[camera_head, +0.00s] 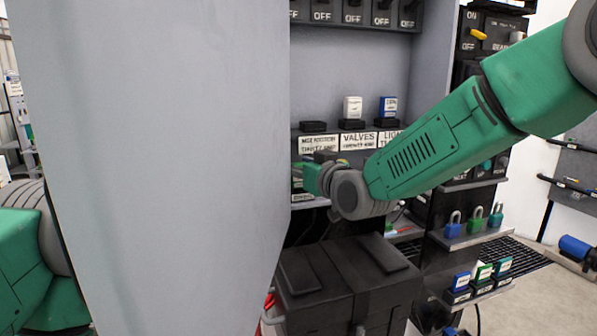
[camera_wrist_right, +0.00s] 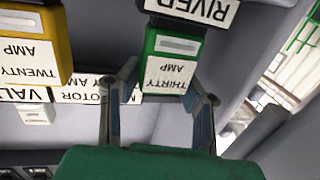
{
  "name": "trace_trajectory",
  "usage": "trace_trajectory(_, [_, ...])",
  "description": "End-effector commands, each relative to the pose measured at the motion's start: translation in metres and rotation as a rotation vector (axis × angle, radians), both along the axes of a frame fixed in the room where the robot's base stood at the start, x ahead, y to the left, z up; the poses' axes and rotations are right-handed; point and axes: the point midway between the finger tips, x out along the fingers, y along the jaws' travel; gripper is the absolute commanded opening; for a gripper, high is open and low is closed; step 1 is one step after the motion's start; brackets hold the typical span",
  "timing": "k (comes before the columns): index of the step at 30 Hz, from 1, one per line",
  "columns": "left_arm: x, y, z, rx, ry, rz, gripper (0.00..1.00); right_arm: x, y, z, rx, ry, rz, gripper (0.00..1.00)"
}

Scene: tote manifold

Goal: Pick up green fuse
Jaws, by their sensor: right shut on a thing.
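In the head view my right gripper (camera_head: 308,172) is at the cabinet shelf, beside the edge of the large grey panel, and the fuse there is mostly hidden. My left gripper is out of view; only its arm shows at the left.
A yellow "TWENTY AMP" fuse (camera_wrist_right: 35,45) is close beside. White (camera_head: 352,107) and blue (camera_head: 388,106) fuses stand on the shelf above. The grey panel (camera_head: 150,150) blocks the left. Padlocks (camera_head: 475,221) stand on a right shelf, above more fuses (camera_head: 483,276).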

Motion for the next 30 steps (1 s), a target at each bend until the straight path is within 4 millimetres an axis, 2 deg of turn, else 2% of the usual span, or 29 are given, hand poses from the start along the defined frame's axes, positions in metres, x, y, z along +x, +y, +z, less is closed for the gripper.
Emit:
trace_trajectory(7, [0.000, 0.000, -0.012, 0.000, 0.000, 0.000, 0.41, 0.000, 0.000, 0.033, 0.002, -0.008, -0.001, 0.03])
trace_trajectory(8, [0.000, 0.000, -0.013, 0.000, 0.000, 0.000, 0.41, -0.004, -0.003, 0.033, 0.001, -0.004, -0.001, 0.03])
trace_trajectory(14, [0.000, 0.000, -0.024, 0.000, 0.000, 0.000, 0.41, -0.044, -0.025, 0.031, 0.001, -0.003, -0.001, 0.03])
trace_trajectory(24, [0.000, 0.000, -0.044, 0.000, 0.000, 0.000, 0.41, -0.122, -0.069, 0.031, 0.003, -0.003, -0.001, 0.03])
trace_trajectory(30, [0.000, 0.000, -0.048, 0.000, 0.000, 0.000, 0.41, -0.147, -0.083, 0.031, 0.003, -0.002, -0.001, 0.03])
